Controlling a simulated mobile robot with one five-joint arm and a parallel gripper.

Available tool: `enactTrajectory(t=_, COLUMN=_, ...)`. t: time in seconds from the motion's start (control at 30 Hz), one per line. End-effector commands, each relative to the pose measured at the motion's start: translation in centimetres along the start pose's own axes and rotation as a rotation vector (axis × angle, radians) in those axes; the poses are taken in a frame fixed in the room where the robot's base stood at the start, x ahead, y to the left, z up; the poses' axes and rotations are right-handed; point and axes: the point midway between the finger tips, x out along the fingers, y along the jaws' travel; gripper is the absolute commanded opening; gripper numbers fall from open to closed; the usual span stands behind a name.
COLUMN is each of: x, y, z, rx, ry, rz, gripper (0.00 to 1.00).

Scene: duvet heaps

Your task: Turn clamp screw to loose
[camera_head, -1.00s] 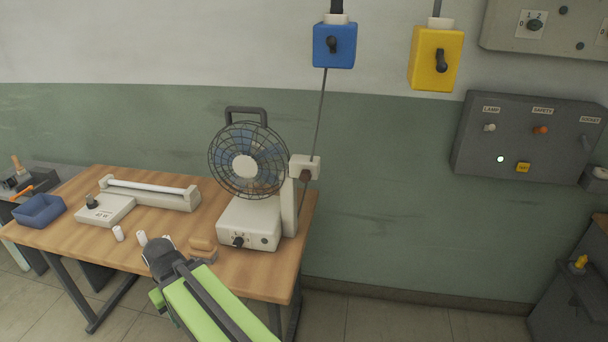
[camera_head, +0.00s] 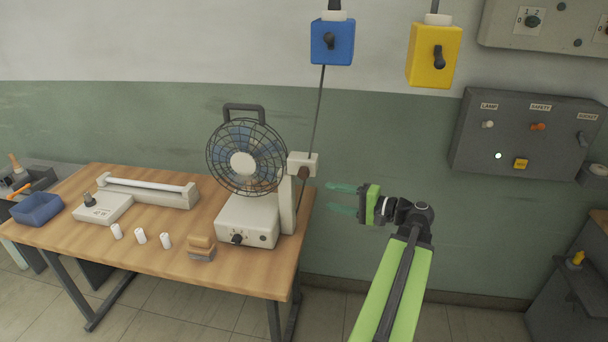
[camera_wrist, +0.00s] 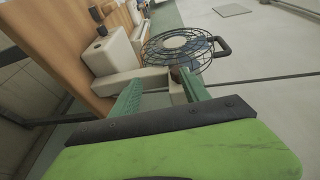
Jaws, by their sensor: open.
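A desk fan (camera_head: 246,157) with a wire cage and a cream base stands at the right end of the wooden table. A small dark brown knob (camera_head: 303,172), which looks like the clamp screw, sits on the right side of the fan's upright, just below a cream block (camera_head: 302,160). My gripper (camera_head: 333,197) is open and empty, to the right of the knob and apart from it, with its green fingers pointing left. In the wrist view the fan (camera_wrist: 178,46) lies beyond the fingers, and the brown knob (camera_wrist: 176,74) shows near the right fingertip. The knob's setting cannot be read.
On the table (camera_head: 150,235) stand a cream lamp fixture (camera_head: 150,193), several white cylinders, a wooden-topped block (camera_head: 201,247) and a blue bin (camera_head: 37,208). A blue switch box (camera_head: 332,42), a yellow switch box (camera_head: 434,55) and a grey panel (camera_head: 525,140) hang on the wall. The table's right edge is clear.

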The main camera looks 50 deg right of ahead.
Motion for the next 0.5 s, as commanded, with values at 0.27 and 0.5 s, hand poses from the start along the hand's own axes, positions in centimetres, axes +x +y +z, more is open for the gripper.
enactTrajectory(t=0.27, x=-5.2, y=-1.9, z=-2.2, rx=0.006, ry=0.092, rz=-0.104, gripper=0.54)
enactTrajectory(t=0.5, x=-2.2, y=-2.2, z=-2.3, rx=0.006, ry=0.086, rz=-0.101, gripper=0.54)
